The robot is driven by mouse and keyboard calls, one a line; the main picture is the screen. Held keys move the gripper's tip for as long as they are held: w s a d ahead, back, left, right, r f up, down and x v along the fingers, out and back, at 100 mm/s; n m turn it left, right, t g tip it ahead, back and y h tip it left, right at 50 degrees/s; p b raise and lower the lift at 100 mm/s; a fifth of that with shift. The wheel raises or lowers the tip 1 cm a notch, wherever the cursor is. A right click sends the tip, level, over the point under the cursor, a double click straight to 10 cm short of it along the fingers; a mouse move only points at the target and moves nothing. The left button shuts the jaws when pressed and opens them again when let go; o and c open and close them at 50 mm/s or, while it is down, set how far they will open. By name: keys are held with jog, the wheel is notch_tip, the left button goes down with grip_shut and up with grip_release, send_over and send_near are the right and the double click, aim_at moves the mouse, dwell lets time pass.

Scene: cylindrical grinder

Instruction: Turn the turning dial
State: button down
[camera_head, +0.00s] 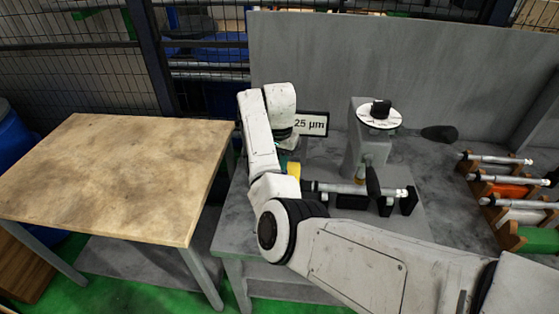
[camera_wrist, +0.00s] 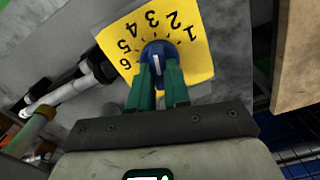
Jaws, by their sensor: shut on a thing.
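The turning dial (camera_wrist: 157,48) is a round blue knob with a white mark, on a yellow plate (camera_wrist: 200,62) printed with the numbers 1 to 6. My gripper (camera_wrist: 160,72) has two green fingers, one on each side of the knob, and it is shut on it in the wrist view. Which number the white mark points to I cannot tell. In the head view a small part of the yellow plate (camera_head: 293,170) shows beside my arm. The dial and the fingertips are hidden there by my arm.
A display (camera_head: 311,124) reads 25 µm behind my arm. A grinder with a shaft (camera_head: 340,188) and a grey post with a white disc (camera_head: 379,116) stand to its right. Several shafts (camera_head: 500,180) lie in a rack at far right. A wooden table (camera_head: 110,175) with a clear top stands left.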

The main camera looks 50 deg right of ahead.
jog(key=c, duration=1.1)
grip_release()
jog(key=shift+r, duration=0.1)
notch_tip(320, 180, up, 11)
jog(key=shift+f+b, duration=0.15)
jog(key=shift+b, duration=0.5)
